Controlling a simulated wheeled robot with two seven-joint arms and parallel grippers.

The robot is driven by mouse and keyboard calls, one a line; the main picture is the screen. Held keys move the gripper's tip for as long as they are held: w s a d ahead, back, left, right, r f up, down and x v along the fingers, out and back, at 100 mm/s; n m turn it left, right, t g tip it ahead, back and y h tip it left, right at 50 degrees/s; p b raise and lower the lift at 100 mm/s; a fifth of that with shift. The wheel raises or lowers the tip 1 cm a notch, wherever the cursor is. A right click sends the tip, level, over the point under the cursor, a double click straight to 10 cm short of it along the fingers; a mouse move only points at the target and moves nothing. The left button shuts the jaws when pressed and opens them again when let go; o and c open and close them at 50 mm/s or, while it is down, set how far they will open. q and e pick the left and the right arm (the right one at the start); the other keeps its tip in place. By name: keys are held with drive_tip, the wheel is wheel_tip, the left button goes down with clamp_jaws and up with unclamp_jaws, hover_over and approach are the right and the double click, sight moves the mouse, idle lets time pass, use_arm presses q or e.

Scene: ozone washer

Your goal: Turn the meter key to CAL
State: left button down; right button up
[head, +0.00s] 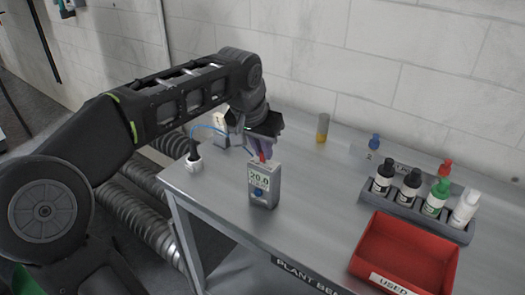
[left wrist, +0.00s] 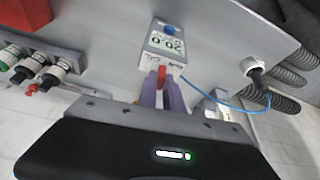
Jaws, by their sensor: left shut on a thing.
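The grey meter (head: 264,184) stands upright on the metal bench, its display reading 20.0 above a blue knob (head: 258,193). A red key (head: 262,157) rises from its top. In the left wrist view the meter (left wrist: 151,58) appears upside down, with the red key (left wrist: 161,77) between the purple fingers. My left gripper (head: 264,151) comes down from above and behind the meter and is shut on the red key. The fingers hide part of the key and the markings around it, so I cannot read its setting. My right gripper is not in view.
A red tray (head: 371,255) marked USED and a rack (head: 401,208) of capped bottles are at the right. A yellow-and-grey cylinder (head: 322,128) stands near the wall. A blue cable (left wrist: 222,106) runs close to the gripper.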

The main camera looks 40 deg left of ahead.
use_arm(q)
drive_tip(key=n+y+b, duration=0.1)
drive_tip(key=n, duration=0.2)
drive_tip(key=shift+d+f+n+g, duration=0.1)
drive_tip(key=shift+n+g, duration=0.2)
drive_tip(key=shift+w+n+g+y, duration=0.15)
drive_tip(key=shift+n+y, duration=0.25)
drive_tip(key=shift+n, duration=0.55)
drive_tip(key=shift+n+g+y, duration=0.25)
drive_tip(key=shift+n+y, duration=0.15)
drive_tip(key=shift+n, duration=0.55)
drive_tip(key=c, duration=1.5)
unclamp_jaws()
